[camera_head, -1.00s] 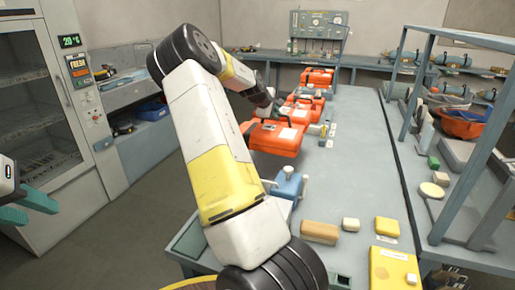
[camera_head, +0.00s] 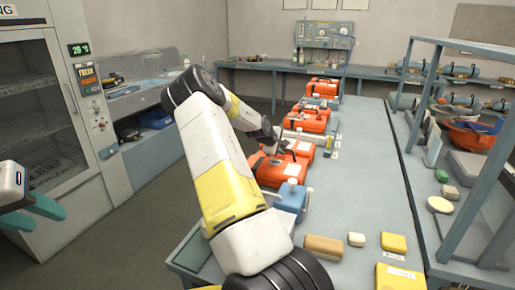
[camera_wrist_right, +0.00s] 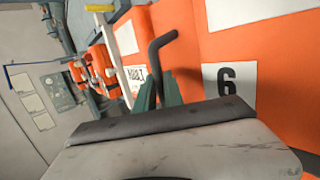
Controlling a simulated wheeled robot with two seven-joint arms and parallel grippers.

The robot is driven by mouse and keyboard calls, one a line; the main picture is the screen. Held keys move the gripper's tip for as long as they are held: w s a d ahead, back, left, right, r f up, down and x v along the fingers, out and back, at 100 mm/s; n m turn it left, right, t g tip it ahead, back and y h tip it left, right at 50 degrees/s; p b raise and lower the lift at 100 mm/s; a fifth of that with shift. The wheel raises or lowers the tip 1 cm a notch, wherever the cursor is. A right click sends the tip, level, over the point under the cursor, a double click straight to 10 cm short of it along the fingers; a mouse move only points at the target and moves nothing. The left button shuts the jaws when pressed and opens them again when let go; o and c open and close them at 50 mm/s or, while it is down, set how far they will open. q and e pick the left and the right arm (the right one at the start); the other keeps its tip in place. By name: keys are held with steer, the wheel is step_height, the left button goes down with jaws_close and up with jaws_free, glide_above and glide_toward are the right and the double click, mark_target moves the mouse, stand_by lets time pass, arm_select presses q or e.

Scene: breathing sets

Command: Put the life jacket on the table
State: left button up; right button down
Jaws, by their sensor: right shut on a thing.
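An orange life jacket (camera_head: 279,174) with a white label is at the left edge of the long grey table (camera_head: 358,185), behind a blue container. My right gripper (camera_wrist_right: 158,92) is shut on its dark bent handle (camera_wrist_right: 155,58). In the right wrist view the orange surface (camera_wrist_right: 285,55) beside the fingers bears a white patch marked 6. The head view does not settle whether the jacket rests on the table or hangs just over it. My left gripper (camera_head: 32,211) is at the far left, away from the table, with its teal fingers apart and empty.
More orange sets (camera_head: 310,120) stand in a row behind. The blue container (camera_head: 290,198), a tan block (camera_head: 323,247) and yellow blocks (camera_head: 394,242) lie nearer. A grey shelf frame (camera_head: 470,150) stands on the right. The table's middle is fairly clear.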

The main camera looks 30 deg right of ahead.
steer(key=c, duration=1.5)
jaws_free()
steer(key=shift+f, duration=0.15)
steer(key=shift+o, duration=0.2)
